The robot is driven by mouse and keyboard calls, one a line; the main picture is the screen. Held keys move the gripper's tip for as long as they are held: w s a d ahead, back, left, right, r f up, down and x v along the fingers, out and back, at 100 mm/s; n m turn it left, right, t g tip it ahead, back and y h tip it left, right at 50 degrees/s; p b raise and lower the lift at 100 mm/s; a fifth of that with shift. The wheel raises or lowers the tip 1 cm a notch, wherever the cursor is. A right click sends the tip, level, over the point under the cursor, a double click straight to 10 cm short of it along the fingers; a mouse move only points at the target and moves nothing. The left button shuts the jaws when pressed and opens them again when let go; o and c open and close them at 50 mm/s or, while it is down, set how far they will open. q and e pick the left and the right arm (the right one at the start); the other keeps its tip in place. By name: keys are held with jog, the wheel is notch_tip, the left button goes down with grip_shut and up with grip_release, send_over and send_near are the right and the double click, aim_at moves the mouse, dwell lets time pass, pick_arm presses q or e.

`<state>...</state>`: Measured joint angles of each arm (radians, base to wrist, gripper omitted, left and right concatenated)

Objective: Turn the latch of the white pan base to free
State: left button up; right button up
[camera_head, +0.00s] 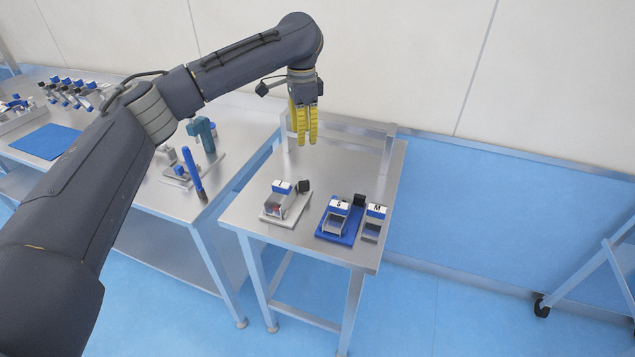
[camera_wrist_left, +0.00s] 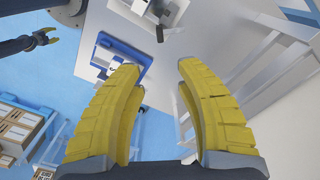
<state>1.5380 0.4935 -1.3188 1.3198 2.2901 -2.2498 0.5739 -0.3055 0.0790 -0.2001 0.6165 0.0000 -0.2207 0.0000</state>
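The white pan base (camera_head: 271,216) sits on the small steel table, left of the blue pan base (camera_head: 337,238). It holds a metal pan with a blue-and-white label, and a black latch (camera_head: 303,186) stands at its back right corner. My left gripper (camera_head: 305,143) hangs fingers-down above the back of the table, behind and apart from the white base. In the left wrist view its yellow fingers (camera_wrist_left: 160,68) are spread with nothing between them. The white base shows at the top of that view, with its dark latch (camera_wrist_left: 160,33). My right gripper (camera_wrist_left: 43,37) is small at the upper left there.
The blue base carries a pan marked S and has its own black latch (camera_head: 359,200). A pan marked M (camera_head: 372,226) stands to its right. A raised rail (camera_head: 345,137) runs along the table's back. A longer bench (camera_head: 185,205) with tools stands to the left.

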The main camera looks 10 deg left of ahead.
aim_at(305, 181)
pick_arm(q)
notch_tip(305, 181, down, 15)
jog(key=shift+f, duration=1.15)
pick_arm(e)
jog(key=shift+w, duration=0.4)
pick_arm(q)
grip_shut()
